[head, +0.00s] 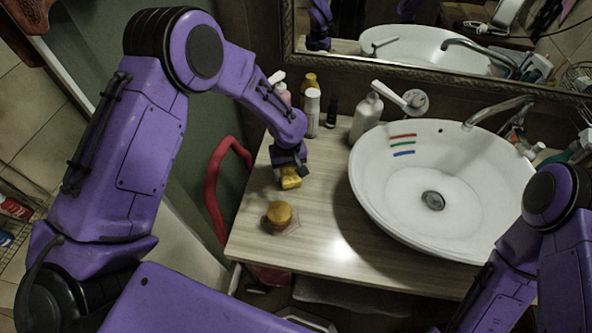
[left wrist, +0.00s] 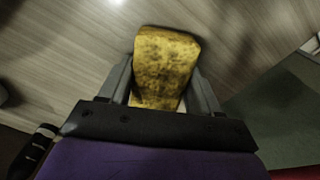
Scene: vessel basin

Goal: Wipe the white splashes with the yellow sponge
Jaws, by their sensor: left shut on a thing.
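The yellow sponge (head: 290,182) is at the left part of the counter. My left gripper (head: 288,172) is shut on it, one finger on each side. In the left wrist view the sponge (left wrist: 165,65) has dark, worn patches and sticks out past the fingers of my left gripper (left wrist: 160,85). It is over the wood-grain counter (head: 325,220); whether it touches the surface I cannot tell. I cannot make out white splashes; a pale bright patch on the counter looks like glare. My right arm shows at the lower right, but its gripper is out of view.
A white basin (head: 375,215) with red, green and blue streaks fills the counter's right. A round yellow-orange thing (head: 279,213) sits on a clear dish near the front left. Bottles (head: 312,112) and a white pump dispenser (head: 366,115) stand at the back. The counter's front middle is clear.

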